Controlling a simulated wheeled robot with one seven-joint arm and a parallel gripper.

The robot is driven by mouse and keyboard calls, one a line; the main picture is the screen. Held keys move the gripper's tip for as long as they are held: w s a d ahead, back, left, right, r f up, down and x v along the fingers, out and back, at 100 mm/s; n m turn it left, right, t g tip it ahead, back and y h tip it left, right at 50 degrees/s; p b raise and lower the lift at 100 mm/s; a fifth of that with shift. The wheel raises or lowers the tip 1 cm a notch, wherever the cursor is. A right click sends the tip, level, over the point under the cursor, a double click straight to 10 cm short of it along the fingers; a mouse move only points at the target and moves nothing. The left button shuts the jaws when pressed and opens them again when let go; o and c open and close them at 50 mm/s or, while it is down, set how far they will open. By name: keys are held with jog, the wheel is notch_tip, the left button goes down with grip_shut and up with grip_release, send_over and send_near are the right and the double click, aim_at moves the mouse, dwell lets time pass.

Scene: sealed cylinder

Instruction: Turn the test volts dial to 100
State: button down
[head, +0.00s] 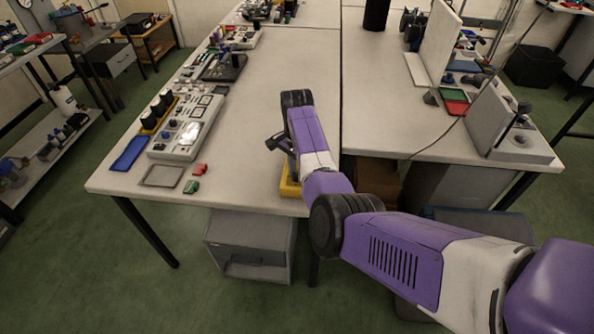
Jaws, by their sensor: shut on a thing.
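A yellow device (289,188) sits near the front edge of the long table, just left of the seam between the tables. My purple and white arm covers most of it, and only its yellow left and front edge shows. The test volts dial and its markings cannot be seen. My gripper (287,158) is over the yellow device, mostly hidden behind my wrist. Its dark upper part shows at the left of the wrist. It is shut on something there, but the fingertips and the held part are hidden.
To the left stand a grey panel unit (188,128), a blue tray (129,153), a grey frame (161,175), a red block (200,169) and a green block (191,187). The table between them and my arm is clear. A grey stand (508,130) is at right.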

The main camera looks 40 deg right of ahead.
jog(key=m, duration=0.4)
jog(key=shift+m, duration=2.2)
jog(key=c, duration=1.2)
grip_release()
jog(key=shift+o, duration=0.2)
jog(key=shift+r, duration=0.1)
notch_tip(320, 180, up, 8)
jog(key=shift+f+b, duration=0.15)
jog(key=shift+b, duration=0.5)
